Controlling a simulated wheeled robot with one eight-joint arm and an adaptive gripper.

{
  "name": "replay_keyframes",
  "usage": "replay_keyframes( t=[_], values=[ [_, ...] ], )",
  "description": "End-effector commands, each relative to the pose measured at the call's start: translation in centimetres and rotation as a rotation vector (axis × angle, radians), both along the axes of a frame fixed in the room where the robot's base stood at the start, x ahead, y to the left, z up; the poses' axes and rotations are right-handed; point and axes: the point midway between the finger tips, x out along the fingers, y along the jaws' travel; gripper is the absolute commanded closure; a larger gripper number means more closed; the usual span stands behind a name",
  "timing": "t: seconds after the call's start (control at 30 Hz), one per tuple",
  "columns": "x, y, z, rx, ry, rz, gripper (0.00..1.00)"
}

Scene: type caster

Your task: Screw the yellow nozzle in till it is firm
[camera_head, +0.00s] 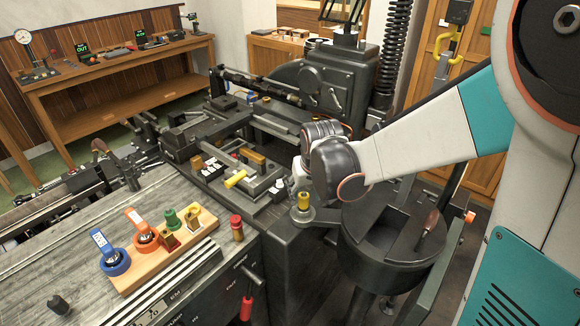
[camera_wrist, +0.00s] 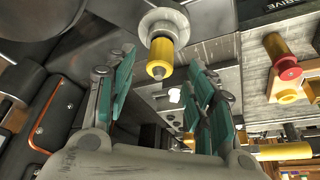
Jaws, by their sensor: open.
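The yellow nozzle (camera_head: 303,201) stands on a round grey seat at the corner of the dark machine, just below my wrist. In the wrist view the nozzle (camera_wrist: 160,60) points out from a pale round collar (camera_wrist: 164,22). My gripper (camera_wrist: 160,72) is open, with one teal-padded finger on each side of the nozzle's line. No contact between the pads and the nozzle shows. In the head view my gripper (camera_head: 300,182) is small and partly hidden by my wrist. How deep the nozzle sits in its seat cannot be told.
A red-topped yellow cylinder (camera_head: 236,227) stands on the bench edge to the left. A wooden board (camera_head: 150,275) holds blue and orange ring tools and small fittings. A dark round pot (camera_head: 385,245) stands close on the right. The caster machine (camera_head: 320,90) rises behind.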

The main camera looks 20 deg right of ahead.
Motion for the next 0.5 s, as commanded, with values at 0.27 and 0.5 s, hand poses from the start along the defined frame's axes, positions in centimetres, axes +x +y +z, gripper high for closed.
replay_keyframes(
  t=[0.27,0.5],
  values=[
    [1.3,-0.1,-3.3,0.000,0.000,0.000,0.51],
    [1.6,-0.1,-3.9,0.000,0.000,0.000,0.51]
  ],
)
